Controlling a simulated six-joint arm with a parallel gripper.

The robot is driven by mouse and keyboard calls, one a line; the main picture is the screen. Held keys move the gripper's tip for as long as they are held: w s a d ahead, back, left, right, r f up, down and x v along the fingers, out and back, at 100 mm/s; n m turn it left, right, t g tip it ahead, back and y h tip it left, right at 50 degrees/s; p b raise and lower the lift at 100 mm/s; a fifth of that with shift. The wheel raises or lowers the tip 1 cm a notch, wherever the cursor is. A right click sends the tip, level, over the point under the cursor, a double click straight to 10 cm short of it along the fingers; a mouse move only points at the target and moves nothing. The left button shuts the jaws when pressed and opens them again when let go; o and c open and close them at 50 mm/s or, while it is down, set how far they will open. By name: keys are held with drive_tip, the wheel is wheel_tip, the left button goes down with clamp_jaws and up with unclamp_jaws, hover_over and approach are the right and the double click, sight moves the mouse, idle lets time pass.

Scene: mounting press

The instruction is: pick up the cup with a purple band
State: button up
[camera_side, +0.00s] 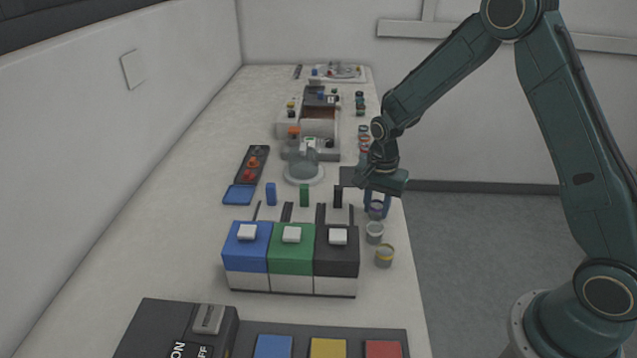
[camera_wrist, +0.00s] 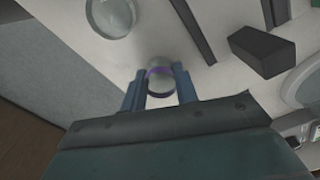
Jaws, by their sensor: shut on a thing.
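The cup with a purple band (camera_wrist: 160,78) is between the two fingers of my gripper (camera_wrist: 160,90) in the wrist view. The fingers are shut on its sides, and the purple band shows between them. In the side view the purple-banded cup (camera_side: 376,209) is at the right edge of the counter, between the fingers of my gripper (camera_side: 377,203), which point down. I cannot tell whether the cup touches the counter.
A clear cup (camera_side: 374,233) and a yellow-banded cup (camera_side: 384,256) stand nearer the camera along the counter edge. Several cups (camera_side: 364,140) line the edge farther back. Blue, green and black boxes (camera_side: 291,248) stand left. A black block (camera_side: 338,196) is close by.

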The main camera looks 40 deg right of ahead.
drive_tip(key=shift+r, duration=0.1)
wheel_tip(320, 180, up, 20)
idle(0.7)
drive_tip(key=shift+w+a, duration=0.1)
idle(0.5)
